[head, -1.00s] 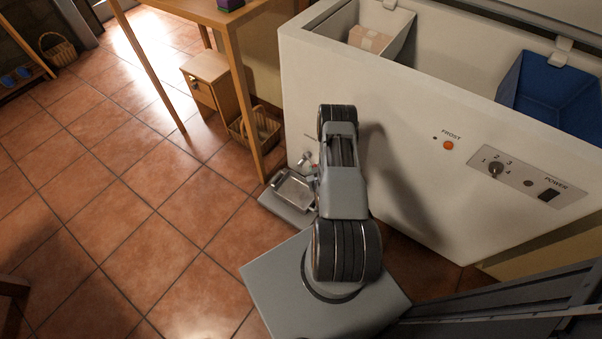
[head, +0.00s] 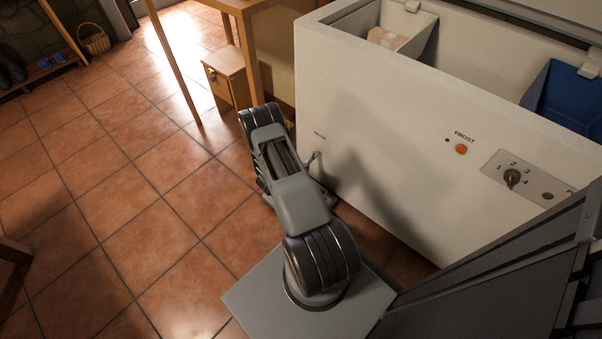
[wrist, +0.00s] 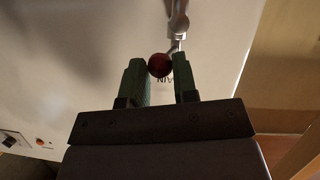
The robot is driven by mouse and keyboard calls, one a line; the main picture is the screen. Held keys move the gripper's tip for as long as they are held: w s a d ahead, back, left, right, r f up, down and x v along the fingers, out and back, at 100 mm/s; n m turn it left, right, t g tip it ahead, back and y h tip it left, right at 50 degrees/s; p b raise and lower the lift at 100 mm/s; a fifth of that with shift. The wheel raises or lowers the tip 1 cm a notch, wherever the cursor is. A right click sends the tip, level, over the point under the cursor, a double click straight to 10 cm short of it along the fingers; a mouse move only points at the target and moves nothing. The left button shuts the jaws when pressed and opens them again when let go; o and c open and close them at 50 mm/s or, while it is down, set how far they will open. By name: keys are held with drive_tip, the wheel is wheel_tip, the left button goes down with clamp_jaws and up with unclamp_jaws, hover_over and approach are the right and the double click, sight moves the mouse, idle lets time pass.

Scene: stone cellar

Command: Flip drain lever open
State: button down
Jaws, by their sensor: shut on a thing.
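The drain lever (wrist: 178,24) is a metal arm with a dark red ball knob (wrist: 159,65) at its end, seen in the wrist view against the white freezer front. My gripper (wrist: 158,62) has green fingers, one on each side of the knob, shut on it. Part of a printed label (wrist: 165,80) shows upside down behind the fingers. In the head view my arm hides the gripper and knob; a small metal part of the drain fitting (head: 315,158) shows just right of the arm.
The white chest freezer (head: 400,120) fills the right, with an orange light (head: 461,149) and a dial (head: 512,177). A wooden table (head: 247,60) and a small wooden cabinet (head: 226,75) stand at upper left. The tiled floor (head: 120,190) at left is open.

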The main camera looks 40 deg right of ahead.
drive_tip(key=shift+w+m+g+b, duration=0.45)
drive_tip(key=shift+w+m+g, duration=0.25)
drive_tip(key=shift+w+g, duration=0.1)
drive_tip(key=c, duration=1.1)
unclamp_jaws()
drive_tip(key=shift+d, duration=0.15)
drive_tip(key=shift+o, duration=1)
drive_tip(key=shift+a, duration=0.2)
drive_tip(key=shift+a+r, duration=0.1)
drive_tip(key=p+v, duration=0.4)
drive_tip(key=v, duration=0.9)
drive_tip(key=shift+a, duration=0.25)
drive_tip(key=shift+r, duration=0.1)
